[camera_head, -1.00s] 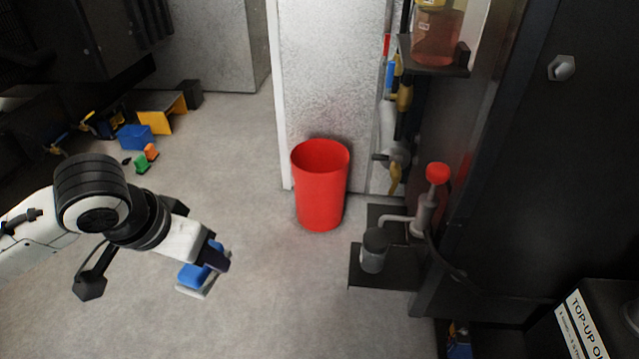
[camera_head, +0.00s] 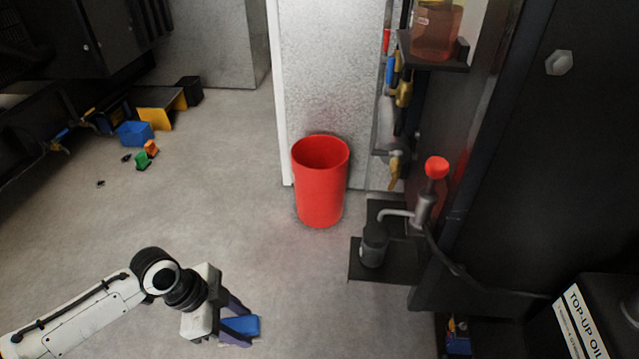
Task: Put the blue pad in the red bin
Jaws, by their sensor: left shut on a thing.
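The blue pad (camera_head: 242,325) is between the fingers of my left gripper (camera_head: 237,326), at the lower left of the head view. The gripper is shut on it and partly hides it. The red bin (camera_head: 319,187) stands upright on the floor near the middle, against the pale cabinet. Its top is open, and no contents show inside. The gripper and pad are apart from the bin, lower and to the left of it in the picture. My right gripper is not in view.
A dark mat (camera_head: 388,262) with a red-topped pump (camera_head: 431,195) and a grey cup (camera_head: 373,246) lies right of the bin. A blue box (camera_head: 135,134) and small green and orange pieces lie at left. The floor between gripper and bin is clear.

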